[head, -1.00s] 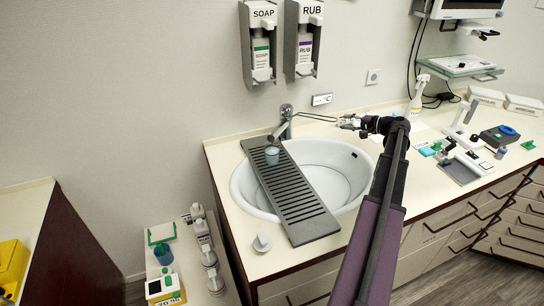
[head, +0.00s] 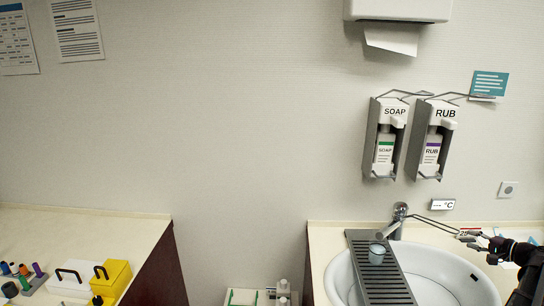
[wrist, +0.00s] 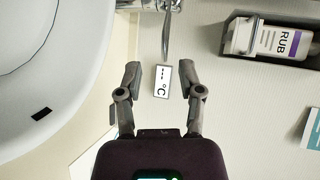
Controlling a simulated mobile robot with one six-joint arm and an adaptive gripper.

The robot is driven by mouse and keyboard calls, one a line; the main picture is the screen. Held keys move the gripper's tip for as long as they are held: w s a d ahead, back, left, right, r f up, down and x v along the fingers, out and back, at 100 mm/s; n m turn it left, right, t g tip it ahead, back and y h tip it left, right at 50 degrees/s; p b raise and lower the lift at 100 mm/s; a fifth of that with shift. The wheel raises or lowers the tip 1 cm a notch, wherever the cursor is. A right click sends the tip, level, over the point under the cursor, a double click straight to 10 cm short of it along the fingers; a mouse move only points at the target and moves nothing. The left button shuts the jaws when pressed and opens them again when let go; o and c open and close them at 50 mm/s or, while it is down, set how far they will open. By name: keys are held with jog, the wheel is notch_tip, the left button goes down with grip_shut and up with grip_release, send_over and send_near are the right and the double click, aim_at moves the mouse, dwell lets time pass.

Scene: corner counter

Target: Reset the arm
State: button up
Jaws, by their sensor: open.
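My gripper (head: 478,240) shows at the right edge of the head view, to the right of the tap and above the back right of the sink. In the wrist view my gripper (wrist: 162,72) has its two fingers spread wide, with nothing held between them. The small °C display (wrist: 161,80) on the wall appears beyond the gap between the fingers. Most of my arm is out of the head view, cut off at the lower right.
The sink (head: 440,291) has a grey slatted rack (head: 385,291) across it, bearing a small blue-grey cup (head: 377,254). The tap (head: 399,215) stands behind. Soap (head: 385,140) and rub (head: 433,140) dispensers hang above. A yellow box (head: 112,280) is on the left counter.

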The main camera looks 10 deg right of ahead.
jog(key=w+a+f+n+g, duration=0.1)
jog(key=a+f+n+g, duration=0.1)
jog(key=a, duration=0.8)
jog(key=w+a+f+n+g, duration=0.2)
jog(key=a+f+g, duration=0.1)
jog(key=a, duration=0.8)
jog(key=w+a+f+n+g, duration=0.2)
jog(key=a+f+g, duration=0.1)
jog(key=a, duration=0.8)
jog(key=shift+a+f+y, duration=0.1)
jog(key=shift+f+y, duration=0.2)
jog(key=shift+f, duration=0.15)
jog(key=s+a+f+n+g, duration=0.1)
jog(key=a, duration=0.3)
jog(key=s+a+f+n+g+h, duration=0.1)
jog(key=a, duration=0.3)
jog(key=s+a+f+n+g+h, duration=0.1)
jog(key=s+a, duration=0.1)
jog(key=a, duration=0.2)
jog(key=shift+a+g, duration=0.3)
jog(key=shift+a, duration=0.1)
jog(key=s+a+f+n+g+h, duration=0.1)
jog(key=s+a+n+h, duration=0.3)
jog(key=s+a, duration=0.4)
jog(key=shift+s+a+f+g+h, duration=0.15)
jog(key=shift+a+f+g+h, duration=0.3)
jog(key=shift+a, duration=1)
